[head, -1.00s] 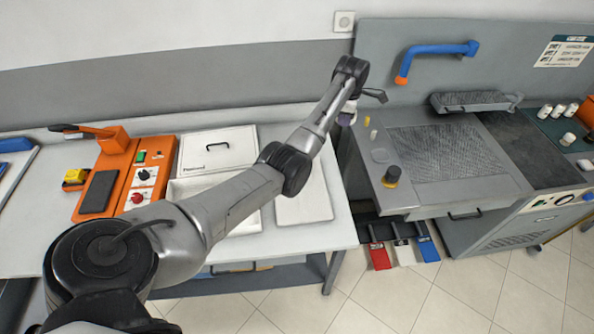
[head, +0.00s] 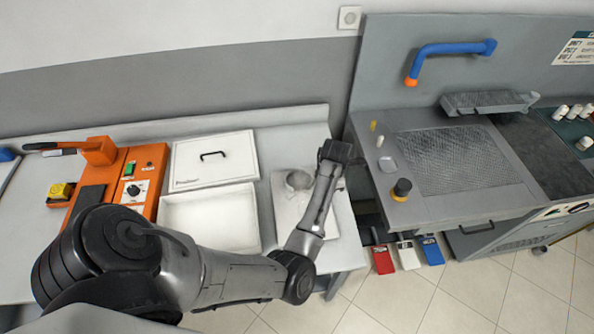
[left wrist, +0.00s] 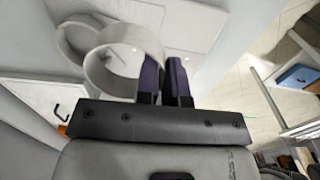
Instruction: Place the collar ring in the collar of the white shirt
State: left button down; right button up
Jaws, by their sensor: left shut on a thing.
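The white collar ring (left wrist: 103,68) is an open round band in the left wrist view, with one side of its wall at my left gripper's dark purple fingers (left wrist: 164,72). My left gripper is shut on it. A second pale curved band (left wrist: 72,38), seemingly the collar, shows just behind the ring; I cannot tell whether they touch. The folded white shirt (head: 288,217) lies flat on the table at the right end. In the head view a grey-white round shape (head: 298,180) shows over its upper part, left of my wrist. My left fingertips are hidden there. My right gripper is not in view.
A white open tray (head: 212,240) and a lidded white box (head: 214,160) stand left of the shirt. An orange machine (head: 144,185) is further left. The grey pressing station (head: 420,208) stands to the right across a narrow gap.

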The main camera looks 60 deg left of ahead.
pick_arm(q)
send_over(300, 189)
notch_tip(300, 189, down, 7)
jog(key=shift+f, duration=2.1)
jog(key=shift+f, duration=0.2)
jog(key=c, duration=1.2)
grip_release()
jog(key=shift+c, duration=0.2)
jog(key=shift+r, duration=0.15)
